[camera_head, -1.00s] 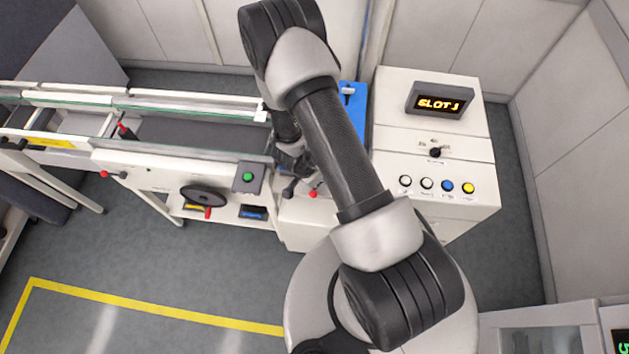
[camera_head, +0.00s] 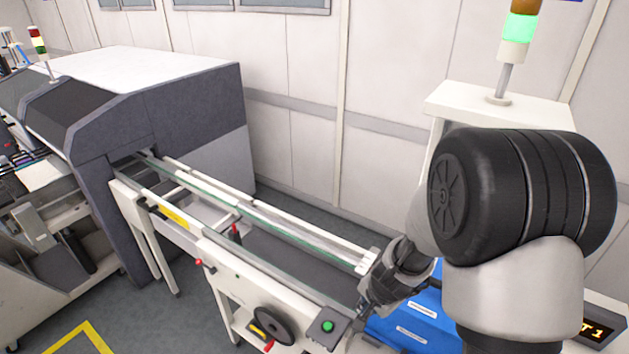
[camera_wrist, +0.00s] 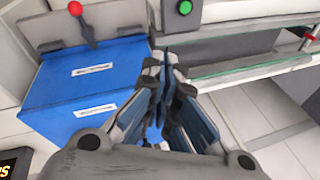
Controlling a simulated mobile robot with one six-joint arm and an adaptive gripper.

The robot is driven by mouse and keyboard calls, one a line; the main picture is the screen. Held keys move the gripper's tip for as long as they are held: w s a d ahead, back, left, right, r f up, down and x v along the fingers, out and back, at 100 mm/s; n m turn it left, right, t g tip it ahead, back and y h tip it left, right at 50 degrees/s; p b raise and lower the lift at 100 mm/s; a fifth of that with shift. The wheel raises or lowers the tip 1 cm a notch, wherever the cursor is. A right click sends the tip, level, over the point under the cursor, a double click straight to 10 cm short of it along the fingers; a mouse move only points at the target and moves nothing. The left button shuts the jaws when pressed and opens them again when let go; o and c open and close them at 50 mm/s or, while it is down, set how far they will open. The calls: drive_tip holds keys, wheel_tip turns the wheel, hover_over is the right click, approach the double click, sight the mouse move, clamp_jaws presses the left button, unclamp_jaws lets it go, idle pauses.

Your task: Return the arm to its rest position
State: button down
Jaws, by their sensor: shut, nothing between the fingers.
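My arm (camera_head: 520,200) rises at the right of the head view, its large dark joint close to the camera. My gripper (camera_head: 368,298) is partly in view below it, by the right end of the conveyor (camera_head: 290,248) and above a blue box (camera_head: 425,318). In the wrist view my gripper (camera_wrist: 164,58) points away from the camera. Its fingers meet at the tips, with nothing held between them. The blue box (camera_wrist: 75,95) lies to its left, and the conveyor's glass-edged rail (camera_wrist: 250,66) lies to its right. I cannot tell whether the gripper touches anything.
The conveyor front carries a green button (camera_head: 327,326), a black handwheel (camera_head: 273,325) and red-knobbed levers. A big grey machine (camera_head: 150,110) stands at the left. A signal tower (camera_head: 515,45) glows green at the upper right. Open floor with yellow marking (camera_head: 85,340) lies at lower left.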

drive_tip(key=s+a+r+n+y+b, duration=0.2)
drive_tip(key=s+a+r+n+b, duration=0.3)
drive_tip(key=s+r+b, duration=0.4)
drive_tip(key=s+d+f+n+h+b, duration=0.1)
drive_tip(key=s+d+n+b, duration=0.1)
drive_tip(key=s, duration=0.5)
drive_tip(key=s+d+n+h+b, duration=0.1)
drive_tip(key=s+d+n+b, duration=0.2)
drive_tip(key=s, duration=0.4)
drive_tip(key=shift+s+d+f+t+h+b, duration=0.35)
drive_tip(key=shift+d+b, duration=0.1)
drive_tip(key=shift+b, duration=0.6)
